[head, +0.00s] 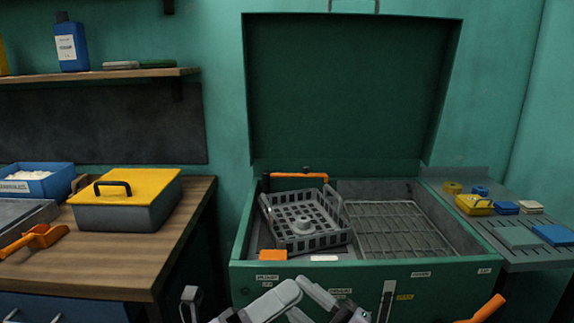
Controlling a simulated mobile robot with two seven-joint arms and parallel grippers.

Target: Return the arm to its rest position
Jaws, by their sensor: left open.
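My left gripper (191,303) shows at the bottom edge, left of centre, in front of the gap between the wooden bench and the green chest. It is open, and nothing shows between its fingers. Most of it is cut off by the frame. Pale grey links of my arms rise at the bottom centre, in front of the chest. A pale upright piece (387,301) at the bottom right of centre looks like part of my right gripper; its jaws cannot be made out.
The green chest (345,277) has its lid up and holds a grey basket (302,218) and a wire rack (400,230). On the wooden bench (125,255) stand a yellow-lidded box (125,210) and an orange scoop (35,240). An orange handle (485,310) juts at lower right.

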